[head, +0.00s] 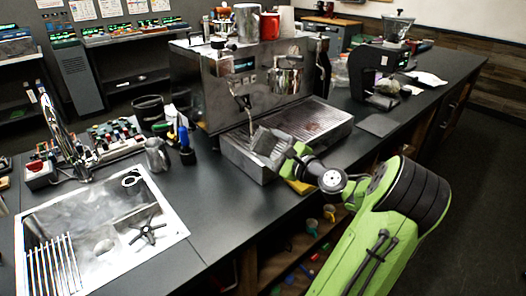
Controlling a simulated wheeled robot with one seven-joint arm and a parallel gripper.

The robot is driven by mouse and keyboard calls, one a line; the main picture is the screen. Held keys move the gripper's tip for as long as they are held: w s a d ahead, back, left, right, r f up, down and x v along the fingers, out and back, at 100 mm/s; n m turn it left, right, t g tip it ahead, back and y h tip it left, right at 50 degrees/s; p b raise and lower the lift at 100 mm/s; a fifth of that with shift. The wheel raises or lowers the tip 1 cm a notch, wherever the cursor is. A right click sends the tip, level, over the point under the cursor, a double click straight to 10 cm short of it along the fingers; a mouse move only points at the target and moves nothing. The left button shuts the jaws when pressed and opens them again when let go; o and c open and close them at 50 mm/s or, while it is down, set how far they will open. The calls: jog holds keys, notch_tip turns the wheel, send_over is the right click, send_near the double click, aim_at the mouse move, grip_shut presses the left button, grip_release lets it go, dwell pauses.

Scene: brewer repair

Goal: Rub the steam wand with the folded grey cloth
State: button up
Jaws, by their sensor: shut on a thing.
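The espresso machine (212,85) stands on the dark counter, with a shiny steam wand (241,101) hanging at the left of its front. My gripper (280,150) is over the machine's drip tray (318,117), shut on the folded grey cloth (266,139). The cloth is tilted and sits just below and to the right of the wand's lower end. Whether cloth and wand touch cannot be told from this view. My gripper's fingers are small and partly hidden by the cloth and wrist.
A metal pitcher (157,155) and a blue bottle (185,143) stand left of the drip tray. A sink with a drainer (100,214) is at the front left. A black grinder (377,72) stands at the right. Mugs (269,26) sit on top of the machine.

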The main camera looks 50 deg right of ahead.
jog(key=shift+w+d+r, duration=0.15)
jog(key=shift+w+r, duration=0.1)
jog(key=shift+w, duration=0.4)
jog(key=shift+x, duration=2.2)
jog(key=shift+p+x, duration=0.65)
jog(key=shift+x, duration=0.25)
jog(key=d+p, duration=0.1)
jog(key=s+d+p, duration=0.1)
jog(key=d, duration=0.1)
jog(key=shift+d+r, duration=0.1)
jog(key=shift+r, duration=0.05)
jog(key=shift+d+p, duration=0.3)
jog(key=shift+d, duration=0.1)
jog(key=shift+w+a+p, duration=0.1)
jog(key=shift+p, duration=0.2)
